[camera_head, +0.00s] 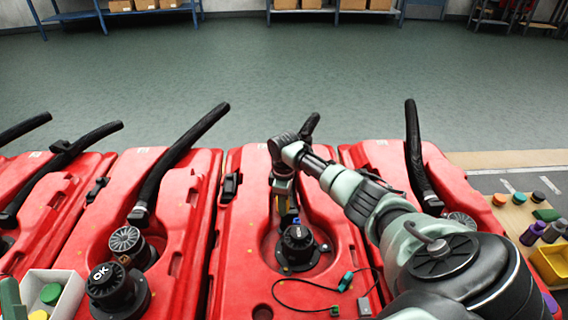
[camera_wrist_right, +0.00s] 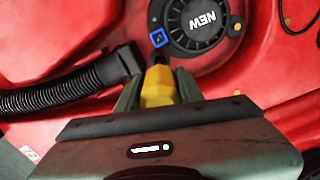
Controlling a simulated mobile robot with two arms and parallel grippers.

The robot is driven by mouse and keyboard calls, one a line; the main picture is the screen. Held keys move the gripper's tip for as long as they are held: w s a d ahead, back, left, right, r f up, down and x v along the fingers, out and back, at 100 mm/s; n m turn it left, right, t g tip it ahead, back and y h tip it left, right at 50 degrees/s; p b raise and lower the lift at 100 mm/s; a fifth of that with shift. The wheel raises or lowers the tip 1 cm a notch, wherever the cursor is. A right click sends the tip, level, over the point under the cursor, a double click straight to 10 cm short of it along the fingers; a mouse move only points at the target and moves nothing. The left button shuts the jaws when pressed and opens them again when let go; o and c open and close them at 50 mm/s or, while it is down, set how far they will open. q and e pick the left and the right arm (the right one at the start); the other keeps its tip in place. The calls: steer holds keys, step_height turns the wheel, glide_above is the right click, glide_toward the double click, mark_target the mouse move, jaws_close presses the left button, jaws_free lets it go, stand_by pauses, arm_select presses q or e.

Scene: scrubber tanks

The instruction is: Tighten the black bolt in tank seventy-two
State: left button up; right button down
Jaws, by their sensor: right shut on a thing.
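My right gripper (camera_head: 282,172) reaches over the middle red tank (camera_head: 245,200). In the right wrist view it is shut on a yellow tool (camera_wrist_right: 157,88) with a dark tip. The tip points at a small blue square piece with a dark centre (camera_wrist_right: 157,38), beside a black cap marked "NEW" (camera_wrist_right: 196,22). I cannot tell whether the tip touches it, or whether the dark centre is the black bolt. The cap also shows in the head view (camera_head: 298,238). My left gripper does not show clearly.
Other red tanks with black hoses (camera_head: 180,155) stand on both sides. A black cap marked "OK" (camera_head: 108,280) is on the left tank. A white bin (camera_head: 62,288) is at lower left. A yellow bin (camera_head: 552,262) is at right. A thin cable (camera_head: 300,303) lies on the middle tank.

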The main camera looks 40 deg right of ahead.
steer(key=shift+f, duration=0.4)
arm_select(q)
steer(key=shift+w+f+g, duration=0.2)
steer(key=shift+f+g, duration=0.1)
arm_select(e)
steer(key=shift+f, duration=0.1)
stand_by(0.4)
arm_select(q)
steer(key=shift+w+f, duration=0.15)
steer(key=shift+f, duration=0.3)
arm_select(e)
steer(key=shift+f, duration=0.1)
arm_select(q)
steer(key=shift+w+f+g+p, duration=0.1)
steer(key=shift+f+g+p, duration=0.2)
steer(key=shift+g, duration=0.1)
arm_select(e)
steer(key=shift+f, duration=0.15)
stand_by(0.5)
